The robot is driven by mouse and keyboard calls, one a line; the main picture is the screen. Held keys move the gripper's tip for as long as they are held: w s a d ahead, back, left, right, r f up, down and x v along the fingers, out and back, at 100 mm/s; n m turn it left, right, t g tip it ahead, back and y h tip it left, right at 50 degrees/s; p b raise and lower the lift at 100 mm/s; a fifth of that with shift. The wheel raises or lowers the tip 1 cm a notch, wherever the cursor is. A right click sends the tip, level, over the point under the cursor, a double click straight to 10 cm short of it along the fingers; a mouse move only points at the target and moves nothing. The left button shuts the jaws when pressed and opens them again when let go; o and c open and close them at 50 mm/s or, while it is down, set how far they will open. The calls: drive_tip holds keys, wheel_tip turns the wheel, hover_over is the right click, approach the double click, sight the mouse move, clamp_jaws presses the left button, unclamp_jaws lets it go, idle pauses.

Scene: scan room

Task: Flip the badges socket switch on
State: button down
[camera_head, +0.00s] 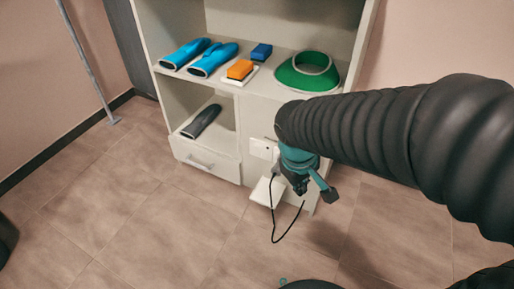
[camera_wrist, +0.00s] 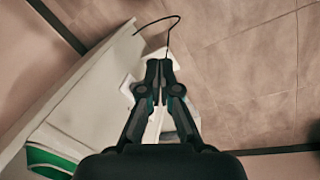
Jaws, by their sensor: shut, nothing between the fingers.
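A white double socket plate (camera_head: 263,149) is on the front of the pale cabinet, just left of my arm. Its switches are too small to read, and I see no legible badges label. My gripper (camera_head: 300,188) points down in front of the cabinet, a little below and right of the plate. In the wrist view my gripper (camera_wrist: 159,66) has its fingertips together with nothing between them. A white piece (camera_wrist: 129,86) shows beside and behind the fingers; I cannot tell whether the fingers touch it.
A black cable (camera_head: 273,222) hangs in a loop below the socket. A small white shelf (camera_head: 262,192) juts out low beside my gripper. The cabinet (camera_head: 222,161) holds blue sleeves (camera_head: 186,53), an orange block (camera_head: 240,69) and a green collar (camera_head: 292,78). The floor in front is clear.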

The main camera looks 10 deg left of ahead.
sight(258, 151)
drive_tip(key=w+a+f+n+t+h+b, duration=0.2)
drive_tip(key=w+a+f+n, duration=0.8)
drive_tip(key=a+f+n, duration=0.25)
drive_tip(key=w+a+n+t+y, duration=0.1)
drive_tip(key=w+a+n+t, duration=0.2)
drive_tip(key=n, duration=0.8)
drive_tip(key=shift+w+a+r+n, duration=0.35)
drive_tip(key=shift+w+a, duration=0.6)
drive_tip(key=shift+w, duration=1.4)
drive_tip(key=shift+f, duration=0.1)
drive_tip(key=shift+w+d+f+b, duration=0.45)
drive_tip(key=shift+w+d+f, duration=0.15)
drive_tip(key=shift+w+f, duration=0.9)
drive_tip(key=shift+w+d+f+b, duration=0.4)
drive_tip(key=shift+w+d+f, duration=0.15)
drive_tip(key=shift+w+f, duration=0.9)
drive_tip(key=shift+w+d+f+b, duration=0.55)
drive_tip(key=shift+w+f, duration=0.65)
drive_tip(key=shift+w, duration=0.6)
